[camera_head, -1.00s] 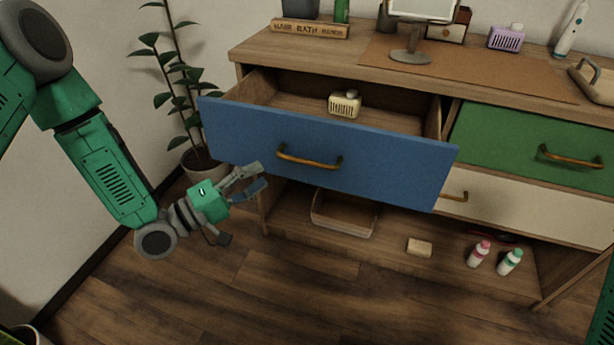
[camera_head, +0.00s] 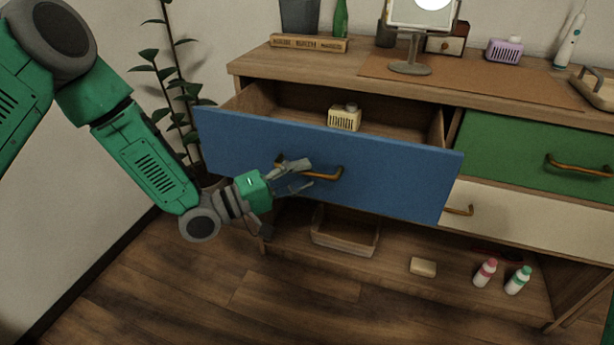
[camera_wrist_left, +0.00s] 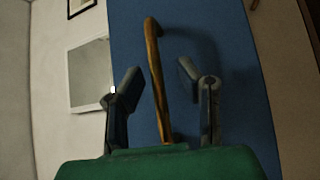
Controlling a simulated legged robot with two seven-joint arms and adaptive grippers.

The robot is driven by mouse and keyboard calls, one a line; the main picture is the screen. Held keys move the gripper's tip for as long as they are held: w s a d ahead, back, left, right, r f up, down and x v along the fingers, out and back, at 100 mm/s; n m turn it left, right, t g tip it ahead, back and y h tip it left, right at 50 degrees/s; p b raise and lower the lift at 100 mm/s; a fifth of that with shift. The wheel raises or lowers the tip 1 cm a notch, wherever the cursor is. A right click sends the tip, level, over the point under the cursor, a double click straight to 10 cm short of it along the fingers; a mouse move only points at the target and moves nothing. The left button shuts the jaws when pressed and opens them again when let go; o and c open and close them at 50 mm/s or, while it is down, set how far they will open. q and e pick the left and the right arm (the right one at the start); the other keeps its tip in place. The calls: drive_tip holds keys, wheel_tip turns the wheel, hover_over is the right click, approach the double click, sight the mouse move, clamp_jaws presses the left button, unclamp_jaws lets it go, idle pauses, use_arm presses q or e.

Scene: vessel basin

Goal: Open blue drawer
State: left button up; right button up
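The blue drawer (camera_head: 390,170) is pulled well out of the wooden dresser. Its brass handle (camera_head: 325,173) sits on the middle of the blue front. My left gripper (camera_head: 298,176) is in front of the handle's left part, fingers spread. In the left wrist view the gripper (camera_wrist_left: 157,95) is open, with one finger on each side of the handle (camera_wrist_left: 155,75) and gaps on both sides. The blue front (camera_wrist_left: 225,50) fills the background there. My right gripper is not in view.
A cream basket-like item (camera_head: 345,118) is inside the drawer. A green drawer (camera_head: 540,150) and a cream drawer (camera_head: 530,215) are to the right. A tray (camera_head: 345,235), soap (camera_head: 423,267) and two bottles (camera_head: 486,272) are on the lower shelf. A plant (camera_head: 180,90) stands left.

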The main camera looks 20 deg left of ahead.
use_arm(q)
drive_tip(key=shift+w+d+r, duration=0.15)
drive_tip(key=shift+w+d, duration=0.25)
drive_tip(key=shift+d, duration=0.15)
clamp_jaws()
drive_tip(key=shift+s+a+p, duration=0.1)
drive_tip(key=shift+s+p, duration=0.65)
drive_tip(key=shift+s, duration=0.8)
unclamp_jaws()
drive_tip(key=shift+w, duration=0.1)
drive_tip(key=shift+a, duration=0.1)
drive_tip(key=v, duration=1.2)
drive_tip(key=shift+f, duration=0.25)
